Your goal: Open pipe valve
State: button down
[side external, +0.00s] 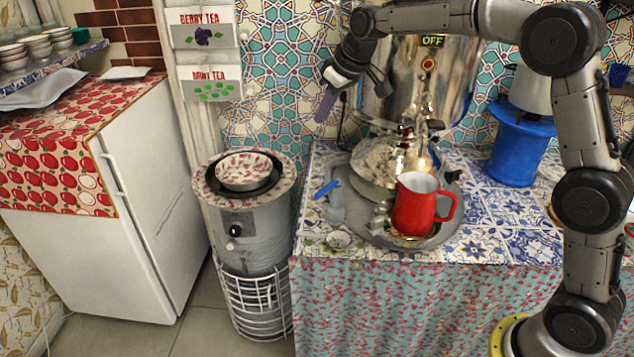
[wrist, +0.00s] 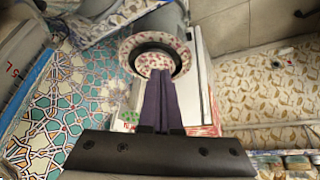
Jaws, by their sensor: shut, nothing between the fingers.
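My gripper (side external: 325,104) has purple fingers and hangs in the air at the left of the big metal samovar (side external: 455,80), pointing down. In the wrist view the fingers (wrist: 158,78) are together and empty. The samovar carries an "OFF" label and a red light. I cannot tell for certain which part is the pipe valve. A grey cylinder (side external: 245,252) with a black knob (side external: 235,230) stands left of the counter, apart from my gripper.
A patterned bowl (side external: 243,170) sits on the grey cylinder. A blue stand (side external: 518,150) is at the right, and a white fridge (side external: 155,195) at the left.

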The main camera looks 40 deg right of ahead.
jog(key=g, duration=0.2)
send_over(328, 188)
jog(key=w+a, duration=0.2)
jog(key=w, duration=0.1)
notch_tip(328, 188, down, 12)
jog(key=r, duration=0.1)
notch_tip(328, 188, down, 10)
jog(key=s, duration=0.1)
jog(key=shift+r, duration=0.25)
